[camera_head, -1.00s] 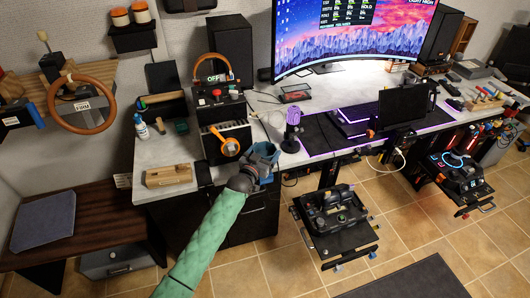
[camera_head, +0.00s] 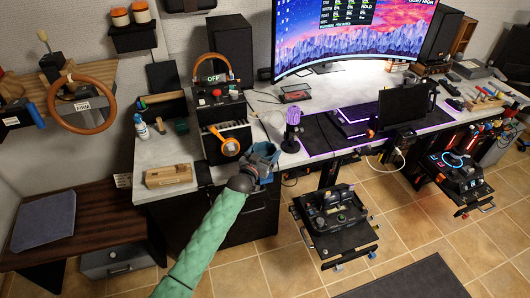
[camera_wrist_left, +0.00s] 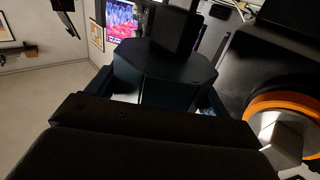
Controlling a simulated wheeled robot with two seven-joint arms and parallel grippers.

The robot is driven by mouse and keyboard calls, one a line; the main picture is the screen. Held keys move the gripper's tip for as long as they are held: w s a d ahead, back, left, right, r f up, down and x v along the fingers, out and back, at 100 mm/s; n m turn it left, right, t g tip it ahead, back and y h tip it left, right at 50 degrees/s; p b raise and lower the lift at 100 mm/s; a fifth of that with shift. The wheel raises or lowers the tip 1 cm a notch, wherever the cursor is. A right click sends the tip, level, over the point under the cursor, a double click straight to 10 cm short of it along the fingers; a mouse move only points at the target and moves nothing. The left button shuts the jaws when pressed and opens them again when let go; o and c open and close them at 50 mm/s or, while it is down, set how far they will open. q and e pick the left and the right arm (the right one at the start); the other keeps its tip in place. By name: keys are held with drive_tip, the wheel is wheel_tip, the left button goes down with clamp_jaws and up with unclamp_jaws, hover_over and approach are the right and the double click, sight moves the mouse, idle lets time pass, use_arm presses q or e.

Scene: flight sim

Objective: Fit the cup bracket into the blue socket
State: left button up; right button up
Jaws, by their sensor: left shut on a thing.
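My left gripper (camera_head: 256,170) is at the front edge of the desk, at the end of the green-sleeved arm. It is shut on a blue-grey piece (camera_head: 265,152), which I take to be the cup bracket. In the left wrist view this piece is a dark, angular block (camera_wrist_left: 165,65) in front of the gripper, poorly lit. I cannot tell the blue socket apart from the held piece, so I cannot see whether they touch. My right gripper is not in view.
An orange-rimmed round item (camera_head: 230,147) is just left of the gripper; an orange ring also shows in the left wrist view (camera_wrist_left: 250,122). A purple microphone (camera_head: 292,125) stands to the right. A wooden block (camera_head: 168,175) lies on the desk at left.

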use_arm(q)
drive_tip(key=shift+f, duration=0.1)
drive_tip(key=shift+f+b, duration=0.4)
drive_tip(key=shift+f, duration=0.1)
drive_tip(key=shift+f+b, duration=1.2)
drive_tip(key=shift+f, duration=0.7)
drive_tip(key=o, duration=1)
drive_tip(key=shift+o, duration=0.2)
drive_tip(key=b+v, duration=0.2)
drive_tip(key=v, duration=0.5)
drive_tip(key=shift+s+a, duration=0.15)
drive_tip(key=shift+s, duration=0.25)
drive_tip(key=shift+f, duration=0.1)
